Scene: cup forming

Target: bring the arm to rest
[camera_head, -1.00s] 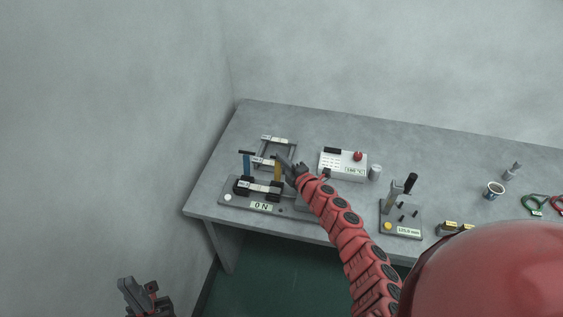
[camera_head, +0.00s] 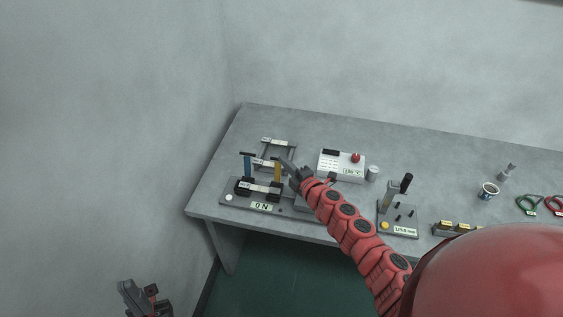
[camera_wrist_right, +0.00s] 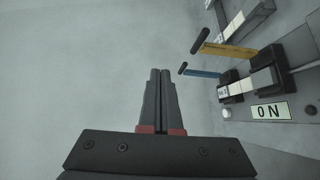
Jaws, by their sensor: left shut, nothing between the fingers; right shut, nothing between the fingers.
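My right gripper (camera_head: 289,166) is above the left part of the grey table (camera_head: 350,130), close to the yellow upright lever of a fixture. It is shut and empty; its two fingers (camera_wrist_right: 159,98) lie together in the right wrist view. My left gripper (camera_head: 135,292) hangs low at the lower left, off the table, shut and empty.
A white control box (camera_head: 341,164) with a red button stands behind my right arm, beside a grey cylinder (camera_head: 372,173). The table's back middle is clear.

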